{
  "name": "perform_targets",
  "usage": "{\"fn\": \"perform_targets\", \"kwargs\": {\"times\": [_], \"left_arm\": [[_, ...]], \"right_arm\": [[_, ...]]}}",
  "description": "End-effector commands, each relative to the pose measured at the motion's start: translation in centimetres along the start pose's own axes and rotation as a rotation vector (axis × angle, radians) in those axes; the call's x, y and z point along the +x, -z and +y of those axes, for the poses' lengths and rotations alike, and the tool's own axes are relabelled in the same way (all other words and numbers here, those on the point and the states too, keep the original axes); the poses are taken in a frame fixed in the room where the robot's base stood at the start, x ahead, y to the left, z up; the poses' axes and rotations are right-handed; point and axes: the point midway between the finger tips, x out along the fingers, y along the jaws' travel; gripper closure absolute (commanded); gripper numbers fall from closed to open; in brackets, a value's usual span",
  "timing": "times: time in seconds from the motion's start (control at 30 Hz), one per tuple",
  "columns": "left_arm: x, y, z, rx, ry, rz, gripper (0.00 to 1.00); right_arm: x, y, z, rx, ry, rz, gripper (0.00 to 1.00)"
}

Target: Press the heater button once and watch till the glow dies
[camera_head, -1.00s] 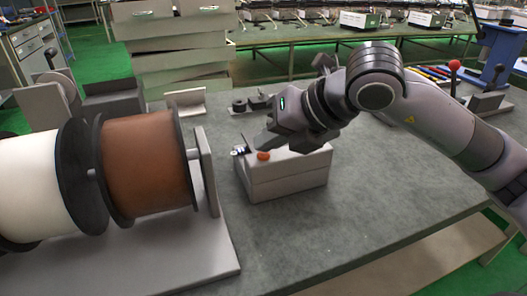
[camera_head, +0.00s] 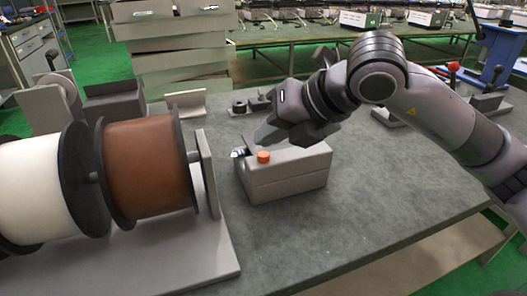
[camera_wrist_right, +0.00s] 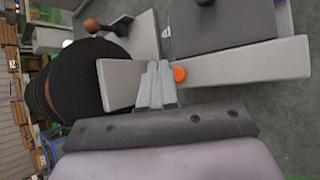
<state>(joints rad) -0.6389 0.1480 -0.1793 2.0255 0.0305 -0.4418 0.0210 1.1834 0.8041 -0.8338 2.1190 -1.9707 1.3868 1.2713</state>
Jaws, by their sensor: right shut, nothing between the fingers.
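The heater box (camera_head: 290,178) is a light grey block on the table. Its round orange button (camera_head: 263,157) stands up from the top near the left end. A small dark and pale part (camera_head: 239,153) sits at the box's left end; I see no clear glow on it. My right gripper (camera_head: 264,138) is shut and empty just above and behind the button, apparently apart from it. In the right wrist view, the shut fingers (camera_wrist_right: 156,84) are beside the orange button (camera_wrist_right: 180,74), over the box (camera_wrist_right: 235,66). My left gripper is not in view.
Large white (camera_head: 28,185) and brown (camera_head: 150,170) spools on a grey stand are left of the box. Small dark parts (camera_head: 250,104) lie behind it. A red-knobbed lever (camera_head: 453,67) is at the back right. The table (camera_head: 370,205) is clear to the right front.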

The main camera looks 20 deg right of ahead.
Motion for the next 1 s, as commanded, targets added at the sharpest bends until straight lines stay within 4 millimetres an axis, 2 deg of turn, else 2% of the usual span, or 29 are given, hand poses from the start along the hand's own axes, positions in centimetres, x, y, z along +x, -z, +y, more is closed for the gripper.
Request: {"fn": "perform_targets", "kwargs": {"times": [0.17,0.6,1.0], "left_arm": [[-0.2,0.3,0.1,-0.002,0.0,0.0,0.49],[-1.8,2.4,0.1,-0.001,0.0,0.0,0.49],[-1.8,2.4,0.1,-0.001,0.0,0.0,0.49]], "right_arm": [[-0.4,-0.3,0.3,0.0,-0.001,-0.001,1.0],[-3.4,-2.5,2.5,0.0,-0.001,-0.002,1.0],[-3.5,-2.5,2.5,0.0,-0.001,-0.001,1.0]]}}
